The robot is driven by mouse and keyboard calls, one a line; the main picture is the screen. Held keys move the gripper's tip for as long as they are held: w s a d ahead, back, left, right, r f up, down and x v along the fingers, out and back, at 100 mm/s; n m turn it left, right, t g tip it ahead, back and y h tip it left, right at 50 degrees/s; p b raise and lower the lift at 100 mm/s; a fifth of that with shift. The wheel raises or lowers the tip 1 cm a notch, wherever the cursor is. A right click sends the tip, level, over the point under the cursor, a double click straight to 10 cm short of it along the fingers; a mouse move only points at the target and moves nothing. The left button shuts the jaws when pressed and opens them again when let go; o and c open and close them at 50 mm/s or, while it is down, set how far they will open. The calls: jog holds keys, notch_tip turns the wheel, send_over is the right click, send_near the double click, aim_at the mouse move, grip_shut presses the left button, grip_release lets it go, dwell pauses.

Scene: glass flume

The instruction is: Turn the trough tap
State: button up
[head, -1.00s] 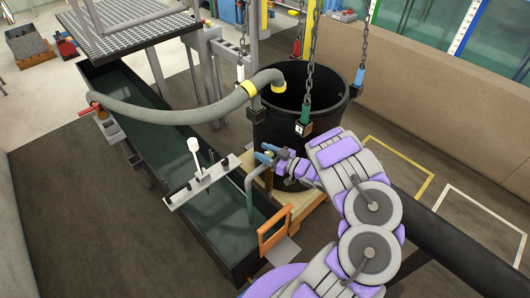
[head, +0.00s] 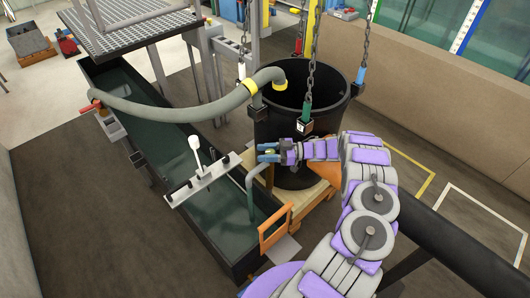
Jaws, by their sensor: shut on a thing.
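The trough tap (head: 254,179) is a grey-green pipe that rises beside the black bin and bends down into the trough (head: 215,236). Its top end is at my gripper (head: 268,152). My gripper's blue-tipped fingers are shut on the tap handle, which they mostly hide. My wrist reaches in from the right, in front of the bin. The long dark trough holds greenish water and runs from upper left to lower middle.
The black bin (head: 272,125) stands on a wooden base behind my gripper, with chains hanging over it. A thick grey hose (head: 175,114) arches across the trough. A white-handled bar (head: 200,183) spans the trough, and an orange frame (head: 275,228) stands at its near end.

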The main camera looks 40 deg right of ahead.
jog(key=shift+d+r+n+g+y, duration=0.15)
jog(key=shift+n+g+y, duration=0.15)
jog(key=shift+n+g, duration=0.25)
dwell(0.4)
jog(key=o, duration=0.9)
jog(key=shift+o, duration=0.2)
jog(key=shift+r, duration=0.35)
notch_tip(320, 180, up, 3)
jog(key=shift+w+f+p, duration=0.1)
jog(key=shift+p, duration=0.75)
jog(key=s+a+p, duration=0.1)
jog(key=s+a, duration=0.3)
jog(key=s, duration=0.3)
jog(key=s+a+r+p, duration=0.1)
jog(key=s+a+p, duration=0.1)
jog(key=s+a, duration=0.2)
jog(key=s, duration=0.3)
jog(key=shift+r, duration=0.1)
